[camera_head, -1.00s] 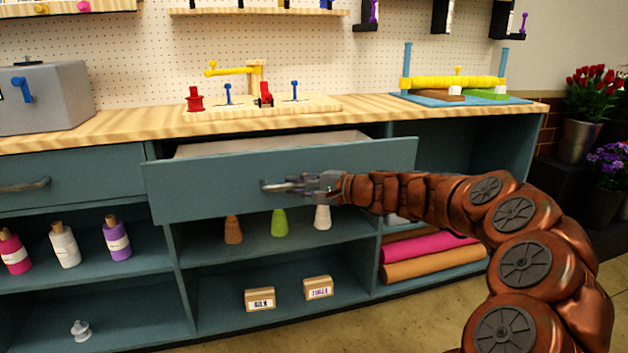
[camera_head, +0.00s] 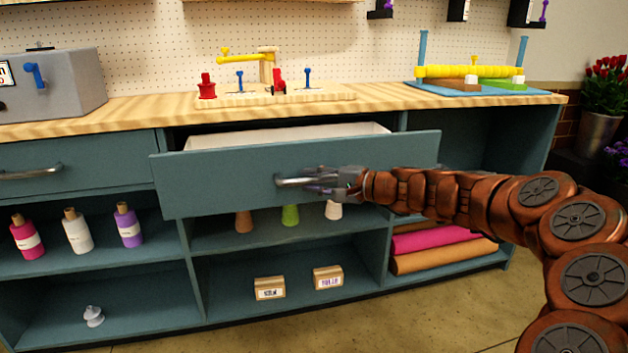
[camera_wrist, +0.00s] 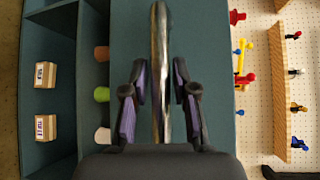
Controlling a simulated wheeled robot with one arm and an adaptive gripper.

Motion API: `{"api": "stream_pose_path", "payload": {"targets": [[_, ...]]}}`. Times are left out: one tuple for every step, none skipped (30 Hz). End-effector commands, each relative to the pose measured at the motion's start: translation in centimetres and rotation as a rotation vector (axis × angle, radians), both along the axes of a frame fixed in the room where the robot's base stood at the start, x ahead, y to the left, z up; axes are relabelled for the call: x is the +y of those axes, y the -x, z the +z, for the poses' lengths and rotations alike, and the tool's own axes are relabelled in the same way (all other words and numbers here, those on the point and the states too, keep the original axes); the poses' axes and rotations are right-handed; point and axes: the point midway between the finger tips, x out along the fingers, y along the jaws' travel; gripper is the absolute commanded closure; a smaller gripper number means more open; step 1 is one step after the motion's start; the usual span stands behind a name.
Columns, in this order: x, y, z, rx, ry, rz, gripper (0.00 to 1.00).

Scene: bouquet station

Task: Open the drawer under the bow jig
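The teal drawer (camera_head: 225,182) in the middle of the bench is pulled well out, and its pale inside (camera_head: 290,136) shows above the front. A wooden pegged board (camera_head: 330,95) with a yellow arm, likely the bow jig, stands on the worktop above it. The drawer's metal handle (camera_head: 290,181) also shows upright in the wrist view (camera_wrist: 160,60). My gripper (camera_head: 318,181) is at the handle. In the wrist view its two fingers (camera_wrist: 160,88) stand either side of the bar, with a visible gap on each side.
A closed drawer (camera_head: 70,178) is at the left. Open shelves below hold bottles (camera_head: 76,232), cones (camera_head: 290,215), small boxes (camera_head: 328,277) and fabric rolls (camera_head: 440,242). A grey box (camera_head: 60,85) and a blue board (camera_head: 545,97) stand on the worktop. The floor in front is clear.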

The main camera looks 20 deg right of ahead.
Motion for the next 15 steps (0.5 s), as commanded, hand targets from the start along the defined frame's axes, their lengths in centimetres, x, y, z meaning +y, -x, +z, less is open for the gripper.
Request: {"api": "stream_pose_path", "payload": {"targets": [[0.00, 0.00, 0.01, 0.000, 0.000, 0.000, 0.64], [-0.01, 0.00, 0.02, 0.000, 0.000, 0.000, 0.61], [-0.01, 0.00, 0.03, -0.001, -0.001, 0.000, 0.57], [-0.01, 0.00, 0.03, -0.001, -0.001, 0.000, 0.57], [-0.01, 0.00, 0.03, -0.001, -0.001, 0.000, 0.57], [-0.01, 0.00, 0.04, -0.001, -0.001, 0.000, 0.57], [-0.01, 0.00, 0.04, -0.001, -0.001, 0.000, 0.57], [-0.01, 0.00, 0.04, -0.001, -0.001, 0.000, 0.57], [-0.01, 0.00, 0.05, -0.001, -0.001, 0.000, 0.57], [-0.01, 0.00, 0.05, -0.001, -0.001, 0.000, 0.57], [-0.01, 0.00, 0.05, -0.001, -0.001, 0.000, 0.57], [-0.06, 0.04, 0.06, -0.001, -0.001, 0.000, 0.57], [-0.13, 0.08, 0.08, -0.001, 0.000, -0.001, 0.57], [-0.23, 0.15, 0.09, -0.001, 0.000, -0.001, 0.57], [-0.42, 0.30, 0.15, -0.001, 0.000, -0.002, 0.57]]}}
